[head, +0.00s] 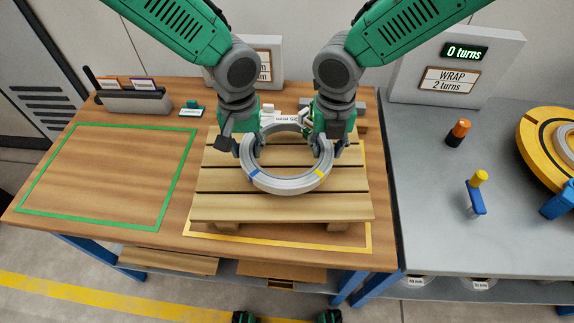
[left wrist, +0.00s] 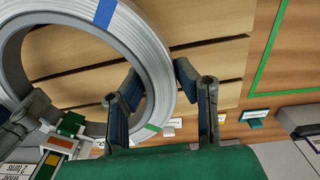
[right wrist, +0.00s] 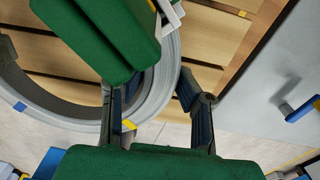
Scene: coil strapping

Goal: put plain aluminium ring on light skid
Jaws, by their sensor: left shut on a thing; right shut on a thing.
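The plain aluminium ring (head: 290,186) is a pale grey band with blue and yellow marks. It lies flat over the middle of the light wooden skid (head: 215,180); I cannot tell whether it touches the slats. My left gripper (head: 241,150) is shut on its left side and my right gripper (head: 329,150) on its right side. The ring also shows in the left wrist view (left wrist: 150,50), with a green mark beside the fingers, and in the right wrist view (right wrist: 168,85). My wrists hide part of the ring's far side.
The skid stands inside a yellow outline (head: 300,243) on the wooden table. A green outline (head: 110,175) at left is empty. A grey holder (head: 135,101) stands behind it. On the grey bench at right are an orange-capped tool (head: 458,132), a blue-and-yellow handle (head: 476,195) and a yellow turntable (head: 545,140).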

